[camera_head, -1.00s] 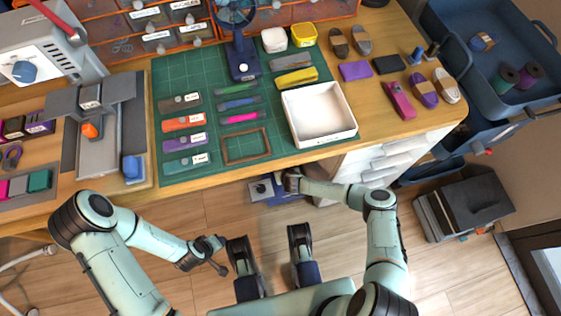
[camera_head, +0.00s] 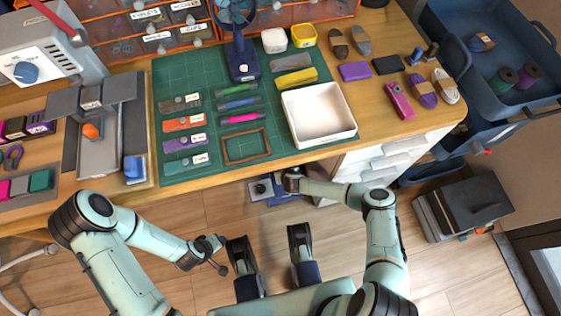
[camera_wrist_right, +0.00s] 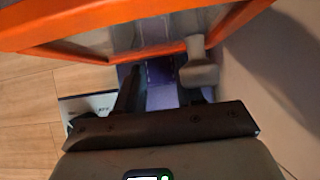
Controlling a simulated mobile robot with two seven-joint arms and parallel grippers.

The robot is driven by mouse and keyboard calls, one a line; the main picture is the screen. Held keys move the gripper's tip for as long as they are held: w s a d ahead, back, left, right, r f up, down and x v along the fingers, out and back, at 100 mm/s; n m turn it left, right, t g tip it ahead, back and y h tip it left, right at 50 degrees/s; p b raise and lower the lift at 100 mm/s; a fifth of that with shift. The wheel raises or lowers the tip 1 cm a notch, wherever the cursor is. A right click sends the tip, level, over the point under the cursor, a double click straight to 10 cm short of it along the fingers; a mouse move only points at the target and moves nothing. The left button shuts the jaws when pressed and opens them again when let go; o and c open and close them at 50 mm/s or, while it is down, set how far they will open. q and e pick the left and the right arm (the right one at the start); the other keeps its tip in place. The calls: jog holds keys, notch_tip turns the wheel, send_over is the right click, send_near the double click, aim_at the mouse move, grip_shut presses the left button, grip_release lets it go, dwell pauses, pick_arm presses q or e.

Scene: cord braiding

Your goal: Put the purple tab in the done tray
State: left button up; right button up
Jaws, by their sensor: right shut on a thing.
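A purple tab (camera_head: 177,145) with a white label lies flat on the green mat, between an orange tab and a teal tab. An open white tray (camera_head: 345,128) stands on the mat's right side and looks empty. My right gripper (camera_head: 264,188) is below the table's front edge in the head view. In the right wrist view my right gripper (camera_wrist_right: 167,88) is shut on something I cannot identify. Blue-purple surfaces and a grey knob show by its fingers. My left gripper (camera_head: 215,256) is in front of the table, away from the tab; its opening is unclear.
An orange-framed clear panel (camera_wrist_right: 95,45) crosses the right wrist view close to the fingers. On the table, a dark blue fan (camera_head: 243,60) stands behind the tabs. A brown frame (camera_head: 246,147) lies between the purple tab and the tray. Blue bins stand at the right.

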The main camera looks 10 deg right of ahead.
jog(key=shift+s+r+p, duration=0.15)
jog(key=shift+s+p, duration=1.5)
jog(key=shift+s, duration=0.65)
jog(key=shift+s+d+p, duration=0.15)
jog(key=shift+s+p, duration=1.1)
jog(key=shift+s, duration=1.2)
jog(key=s+r+p, duration=0.4)
jog(key=s+p, duration=0.1)
jog(key=s, duration=0.1)
jog(key=shift+a+p, duration=0.35)
jog(key=shift+a, duration=0.05)
